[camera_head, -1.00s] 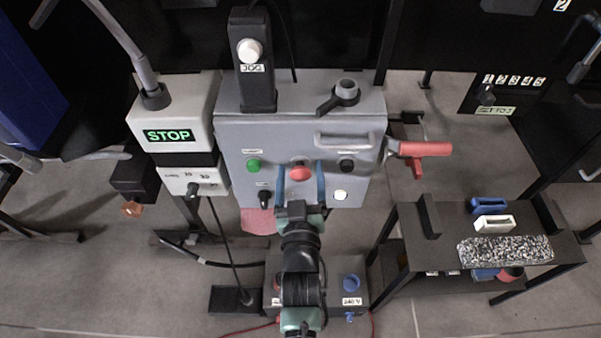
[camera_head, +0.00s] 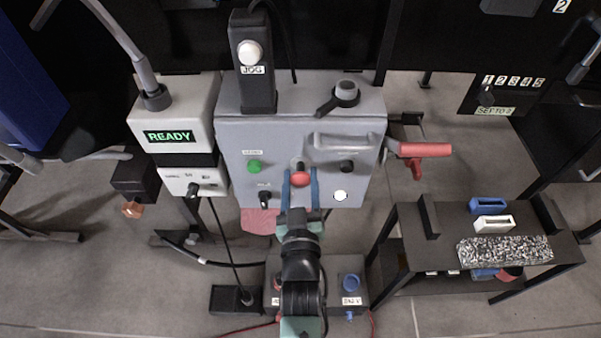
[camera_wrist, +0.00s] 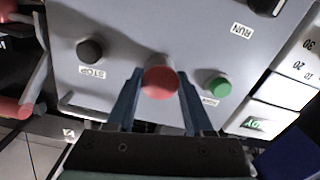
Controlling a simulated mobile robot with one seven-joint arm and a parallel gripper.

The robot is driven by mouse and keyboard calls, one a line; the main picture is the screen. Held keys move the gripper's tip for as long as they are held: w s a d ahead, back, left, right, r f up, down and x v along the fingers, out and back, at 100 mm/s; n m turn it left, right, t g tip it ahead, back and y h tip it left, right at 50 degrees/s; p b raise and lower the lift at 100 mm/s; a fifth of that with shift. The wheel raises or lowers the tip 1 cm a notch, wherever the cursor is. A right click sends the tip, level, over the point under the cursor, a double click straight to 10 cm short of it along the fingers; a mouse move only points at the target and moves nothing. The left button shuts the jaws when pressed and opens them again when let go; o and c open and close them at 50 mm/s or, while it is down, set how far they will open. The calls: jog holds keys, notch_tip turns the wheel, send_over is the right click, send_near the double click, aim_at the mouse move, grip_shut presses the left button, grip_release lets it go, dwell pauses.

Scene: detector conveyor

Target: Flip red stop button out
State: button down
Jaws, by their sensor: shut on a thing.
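The red stop button (camera_head: 299,180) sits on the front of the grey control box (camera_head: 235,135). In the wrist view the red button (camera_wrist: 160,83) is between the two blue fingers of my gripper (camera_wrist: 160,88). In the head view my gripper (camera_head: 301,182) reaches up to the box with a finger on each side of the button. The gripper is shut on the red button. The display (camera_head: 169,137) on the left unit reads READY.
A green button (camera_head: 254,167) is left of the red one, and a black button (camera_head: 346,166) is right. A white button (camera_head: 340,196) and a black switch (camera_head: 265,198) sit lower. A red-handled lever (camera_head: 425,150) sticks out at the box's right.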

jog(key=shift+f, duration=0.1)
jog(key=shift+c, duration=1.5)
grip_release()
jog(key=shift+s, duration=0.15)
jog(key=s, duration=1.3)
